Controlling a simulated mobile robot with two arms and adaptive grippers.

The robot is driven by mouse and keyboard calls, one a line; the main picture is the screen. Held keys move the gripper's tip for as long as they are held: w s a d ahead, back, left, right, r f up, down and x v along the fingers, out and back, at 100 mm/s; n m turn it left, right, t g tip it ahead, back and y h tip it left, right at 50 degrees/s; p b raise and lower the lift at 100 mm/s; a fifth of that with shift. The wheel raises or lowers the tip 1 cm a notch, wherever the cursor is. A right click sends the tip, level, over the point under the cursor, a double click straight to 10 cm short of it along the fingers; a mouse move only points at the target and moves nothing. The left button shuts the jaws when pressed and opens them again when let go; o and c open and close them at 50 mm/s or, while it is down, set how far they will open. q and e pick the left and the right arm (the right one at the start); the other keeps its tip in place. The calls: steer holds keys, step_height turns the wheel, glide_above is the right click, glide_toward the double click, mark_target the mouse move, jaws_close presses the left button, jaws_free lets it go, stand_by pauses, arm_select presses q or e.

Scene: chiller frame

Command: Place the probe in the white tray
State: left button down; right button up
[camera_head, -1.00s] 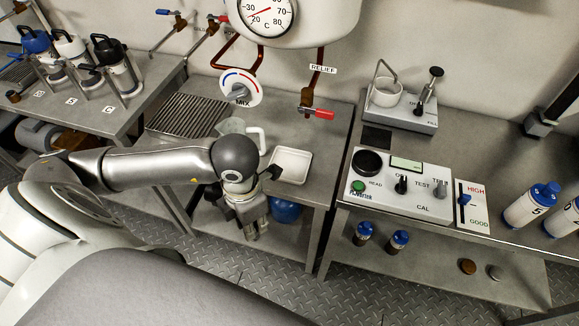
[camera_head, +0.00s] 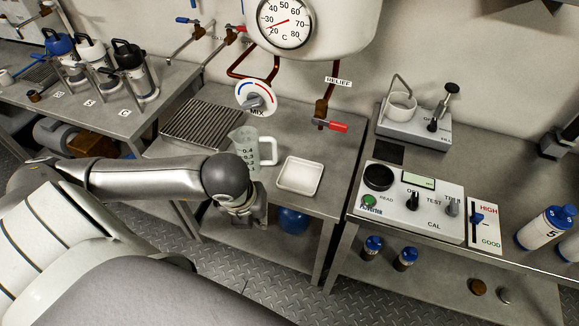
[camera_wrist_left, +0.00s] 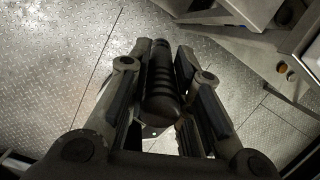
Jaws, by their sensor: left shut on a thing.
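The white tray (camera_head: 300,176) lies empty on the middle metal table, near its front right, to the right of the measuring jug. My left gripper (camera_wrist_left: 160,65) is shut on a black ribbed handle, which I take to be the probe (camera_wrist_left: 159,82), in the left wrist view. The floor shows beyond it. In the head view my left gripper (camera_head: 246,214) is at the table's front edge, left of and nearer than the tray. My wrist hides its fingers and the probe there. My right gripper is not in view.
A clear measuring jug (camera_head: 245,150) stands just behind my left wrist, beside the tray. A drain grate (camera_head: 203,123) is at the table's back left. A red-handled relief valve (camera_head: 330,125) stands behind the tray. A control panel (camera_head: 412,203) is on the right bench.

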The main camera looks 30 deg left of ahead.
arm_select(q)
steer(key=w+a+b, duration=0.4)
steer(key=w+b, duration=0.2)
steer(key=w, duration=1)
steer(key=shift+t, duration=0.3)
steer(key=x, duration=0.5)
steer(key=shift+w, duration=0.1)
steer(key=shift+w+f, duration=0.15)
steer(key=shift+f, duration=0.55)
steer(key=shift+w+r+p, duration=0.35)
steer(key=shift+w+p, duration=0.05)
steer(key=shift+p, duration=0.2)
steer(key=w+g, duration=0.1)
steer(key=g+p, duration=0.1)
steer(key=g, duration=0.1)
steer(key=shift+w+a+g+h+p, duration=0.25)
steer(key=shift+w+g+h+p, duration=0.05)
steer(key=shift+w+h, duration=0.1)
steer(key=shift+s+f, duration=0.1)
steer(key=shift+f, duration=0.8)
